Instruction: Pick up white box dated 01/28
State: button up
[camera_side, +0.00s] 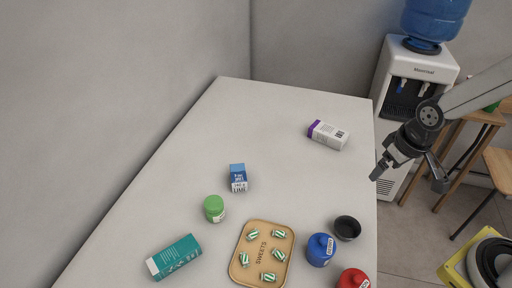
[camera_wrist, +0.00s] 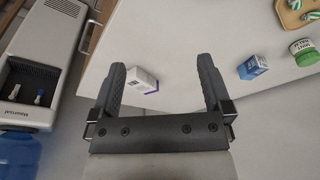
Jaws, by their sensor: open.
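A white box with a purple end (camera_side: 328,135) lies on the counter toward its far right edge. It carries dark printing, too small to read as a date. The white box also shows in the wrist view (camera_wrist: 143,80), just beyond and between the fingers, partly hidden by the left finger. My gripper (camera_side: 408,178) hangs off the counter's right edge, to the right of the white box and apart from it. In the wrist view my gripper (camera_wrist: 160,88) is open and empty, with its two fingers spread.
The counter (camera_side: 270,110) is clear around the white box. A water dispenser (camera_side: 422,66) stands behind.

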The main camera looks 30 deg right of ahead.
aim_at(336, 137)
jog(key=w+f+m+y, duration=0.2)
jog(key=w+m, duration=0.1)
jog(key=m, duration=0.3)
jog(key=w+d+f+m+t+y, duration=0.1)
jog(key=w+f+m+y, duration=0.2)
jog(key=m, duration=0.4)
jog(key=w+f+m+y, duration=0.3)
jog(key=w+m, duration=0.2)
jog(key=m, duration=0.2)
jog(key=shift+d+t, duration=0.4)
jog(key=w+d+m+t, duration=0.1)
jog(key=w+d+f+m+t, duration=0.1)
jog(key=m, duration=0.1)
jog(key=w+d+m+t, duration=0.1)
jog(key=w+d, duration=0.1)
jog(key=shift+w+f+m, duration=0.1)
jog(key=shift+f+m, duration=0.25)
jog(key=shift+m, duration=0.05)
jog(key=w+d+m+t, duration=0.1)
jog(key=d+m, duration=0.1)
jog(key=w+d+f+m+t+h, duration=0.1)
jog(key=d+m+t, duration=0.1)
jog(key=d, duration=0.1)
jog(key=w+d+f+m+t+h, duration=0.1)
jog(key=d+m+t, duration=0.1)
jog(key=shift+w+d+f, duration=0.25)
jog(key=shift+w, duration=0.05)
jog(key=shift+x, duration=3.95)
jog(key=shift+d, duration=0.1)
